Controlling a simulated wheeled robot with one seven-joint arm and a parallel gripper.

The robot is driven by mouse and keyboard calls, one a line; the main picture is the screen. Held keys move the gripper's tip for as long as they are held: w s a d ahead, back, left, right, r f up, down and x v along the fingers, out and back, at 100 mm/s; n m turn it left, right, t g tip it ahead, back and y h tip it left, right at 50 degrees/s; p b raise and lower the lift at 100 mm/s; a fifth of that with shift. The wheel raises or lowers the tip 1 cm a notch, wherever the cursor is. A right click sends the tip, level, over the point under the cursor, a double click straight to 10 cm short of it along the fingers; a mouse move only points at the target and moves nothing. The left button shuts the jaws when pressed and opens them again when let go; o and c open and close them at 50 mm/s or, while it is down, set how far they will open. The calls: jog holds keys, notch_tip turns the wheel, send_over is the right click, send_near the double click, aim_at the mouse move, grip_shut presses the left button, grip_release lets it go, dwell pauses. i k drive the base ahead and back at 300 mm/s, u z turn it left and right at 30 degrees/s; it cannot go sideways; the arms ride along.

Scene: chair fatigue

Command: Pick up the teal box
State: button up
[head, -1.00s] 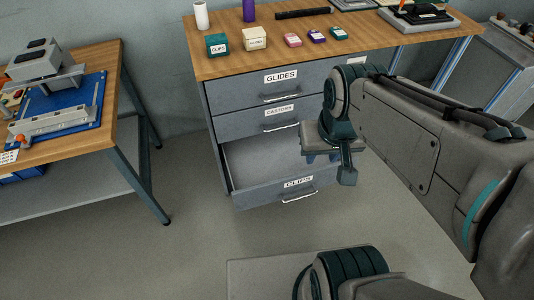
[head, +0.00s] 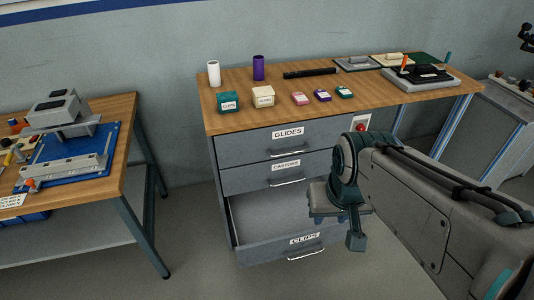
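A teal box labelled CLIPS (head: 228,103) stands at the front left of the wooden bench top (head: 222,125), beside a cream labelled box (head: 263,96). A smaller, flatter teal box (head: 345,92) lies further right on the same top. My gripper (head: 328,216) hangs over the open bottom drawer, below the bench top and well away from both teal boxes. Its fingers are small and partly hidden, so I cannot tell whether they are apart. No held object shows.
The bottom drawer (head: 262,253), labelled CLIPS, is pulled out and looks empty. Small pink (head: 299,98) and purple (head: 322,95) boxes stand between the teal ones. A white cylinder (head: 213,73) and purple cylinder (head: 258,67) stand behind. Another table (head: 125,150) is at left.

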aim_at(228, 101)
jog(key=z, duration=0.05)
jog(key=k, duration=0.6)
jog(key=z, duration=0.05)
jog(key=i, duration=0.7)
jog(key=u, duration=0.9)
jog(key=i, duration=0.9)
jog(key=u, duration=0.95)
